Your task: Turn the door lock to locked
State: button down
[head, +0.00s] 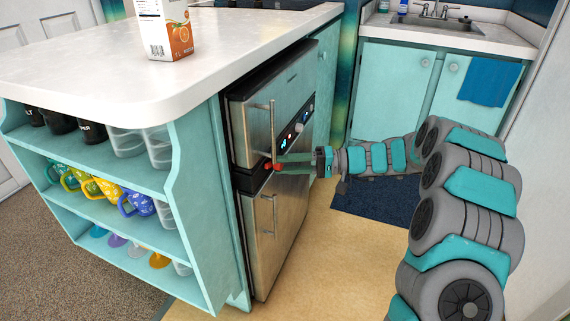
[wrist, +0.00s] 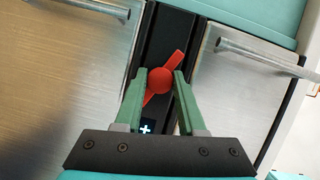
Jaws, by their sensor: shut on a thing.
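The door lock is a red knob (head: 268,165) on the dark strip between the two steel doors of the fridge (head: 262,225). In the wrist view the red knob (wrist: 159,80) has a round hub and a bar slanting from upper right to lower left. My gripper (wrist: 158,86) has its green fingers on either side of the hub, closed on it. In the head view my gripper (head: 280,165) reaches in from the right, level with the strip. The lower end of the bar is partly hidden by the left finger.
Vertical door handles (head: 273,128) stick out close to the gripper. An open shelf (head: 95,185) with mugs and jars is at the left. A juice carton (head: 164,28) stands on the white counter (head: 90,60). Floor is clear in front of the fridge.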

jog(key=m+y+p, duration=0.2)
jog(key=m, duration=0.4)
jog(key=shift+f, duration=0.1)
jog(key=m+t+y+p, duration=0.1)
jog(key=m, duration=0.3)
jog(key=m+t+y, duration=0.1)
jog(key=m+t, duration=0.1)
jog(key=m, duration=0.2)
jog(key=shift+s+f+p, duration=0.1)
jog(key=shift+f+p, duration=0.1)
jog(key=shift+p, duration=0.15)
jog(key=shift+m, duration=0.5)
jog(key=c, duration=0.5)
grip_release()
jog(key=shift+d, duration=0.1)
jog(key=v, duration=0.7)
jog(key=shift+d+f+b, duration=0.25)
jog(key=shift+b, duration=0.15)
